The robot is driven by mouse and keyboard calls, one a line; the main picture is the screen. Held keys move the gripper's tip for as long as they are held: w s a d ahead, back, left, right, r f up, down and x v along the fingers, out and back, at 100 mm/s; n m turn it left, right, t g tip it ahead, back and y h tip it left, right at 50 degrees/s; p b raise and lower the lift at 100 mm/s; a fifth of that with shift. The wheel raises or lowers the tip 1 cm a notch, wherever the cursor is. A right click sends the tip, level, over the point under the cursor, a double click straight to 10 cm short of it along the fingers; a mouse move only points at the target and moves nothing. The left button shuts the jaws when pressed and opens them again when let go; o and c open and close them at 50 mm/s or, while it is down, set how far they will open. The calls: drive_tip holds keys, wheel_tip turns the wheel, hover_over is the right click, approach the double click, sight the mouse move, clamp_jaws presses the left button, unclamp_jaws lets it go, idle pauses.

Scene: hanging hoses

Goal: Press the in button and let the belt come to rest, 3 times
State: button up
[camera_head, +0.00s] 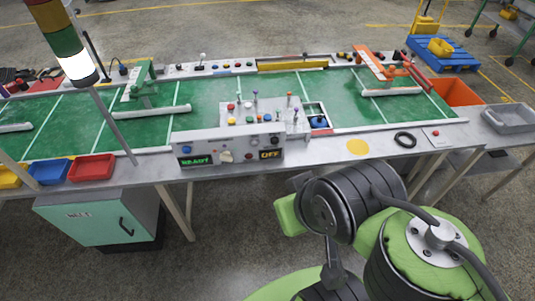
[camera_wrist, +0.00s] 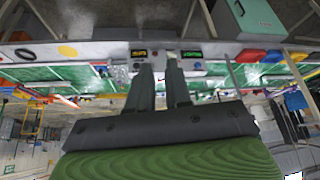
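The control box (camera_head: 228,152) stands at the front middle of the belt table. Its front has a green-lit display (camera_head: 195,161), too small to read surely, a pale knob (camera_head: 226,156), a red button (camera_head: 249,156) and an amber display (camera_head: 270,154) that seems to read OFF. Several coloured buttons and levers (camera_head: 255,112) are on its top; I cannot tell which is the in button. The green belt (camera_head: 75,125) runs left and right behind it. My gripper (camera_wrist: 158,66) shows in the upside-down wrist view, fingers apart and empty, short of the box front (camera_wrist: 165,58).
Red (camera_head: 92,167) and blue (camera_head: 55,171) bins sit at the front left, above a teal cabinet (camera_head: 100,217). A lamp post (camera_head: 75,62) rises at the left. A black ring (camera_head: 405,139) and a yellow disc (camera_head: 358,147) lie on the right edge. A grey tray (camera_head: 510,118) is far right.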

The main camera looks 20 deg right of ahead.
clamp_jaws()
idle(0.4)
idle(0.7)
